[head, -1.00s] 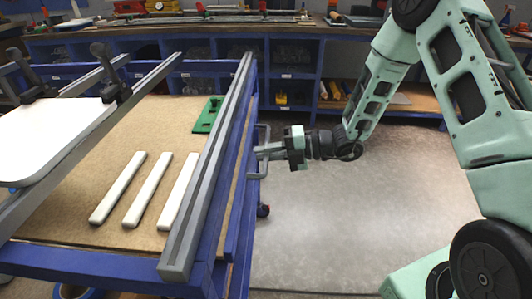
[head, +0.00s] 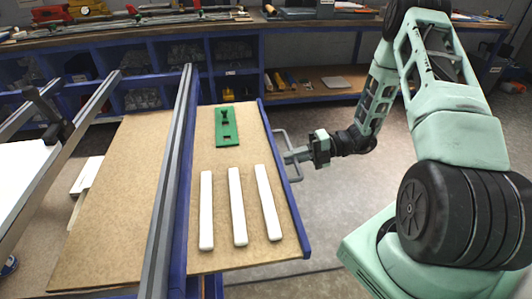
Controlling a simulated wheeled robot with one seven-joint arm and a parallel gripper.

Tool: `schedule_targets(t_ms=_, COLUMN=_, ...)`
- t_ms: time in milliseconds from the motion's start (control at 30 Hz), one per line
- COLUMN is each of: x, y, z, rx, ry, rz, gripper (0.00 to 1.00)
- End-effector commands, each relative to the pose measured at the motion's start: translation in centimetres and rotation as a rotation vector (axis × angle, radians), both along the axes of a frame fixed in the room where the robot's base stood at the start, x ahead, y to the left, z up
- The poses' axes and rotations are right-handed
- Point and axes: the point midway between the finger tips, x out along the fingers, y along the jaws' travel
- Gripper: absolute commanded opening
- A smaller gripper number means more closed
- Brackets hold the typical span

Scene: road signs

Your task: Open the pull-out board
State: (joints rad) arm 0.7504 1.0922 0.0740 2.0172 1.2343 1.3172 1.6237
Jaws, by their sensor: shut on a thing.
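The pull-out board (head: 212,170) is a brown sheet with a blue front edge. It sticks out to the right from under the grey rail of the blue bench. Its grey handle (head: 279,137) is on the blue front edge. My gripper (head: 294,156) is shut on this handle, and my arm reaches in from the right. The exact grip of the fingers is small in the picture. On the board lie three white bars (head: 237,205) side by side and a green plate (head: 226,127) with dark cut-outs.
A grey metal rail (head: 166,190) runs along the bench above the board. A white panel (head: 20,185) lies at the left. Grey floor (head: 345,190) is open right of the board. Blue shelves and a workbench (head: 310,35) line the back.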

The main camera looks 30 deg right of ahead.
Motion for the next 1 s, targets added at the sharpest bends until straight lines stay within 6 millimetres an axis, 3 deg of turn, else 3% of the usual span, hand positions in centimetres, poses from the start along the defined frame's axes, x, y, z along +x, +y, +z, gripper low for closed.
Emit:
schedule_targets(t_ms=200, x=-2.1, y=-5.0, z=0.1, rx=-0.001, ry=0.001, rz=-0.003, gripper=0.0)
schedule_targets(t_ms=400, x=-3.3, y=-8.1, z=0.0, rx=-0.002, ry=0.001, rz=-0.002, gripper=0.0)
schedule_targets(t_ms=633, x=-4.1, y=-9.8, z=0.0, rx=-0.001, ry=0.0, rz=0.0, gripper=0.0)
schedule_targets(t_ms=1000, x=-4.2, y=-10.2, z=-0.1, rx=0.0, ry=0.001, rz=-0.001, gripper=0.0)
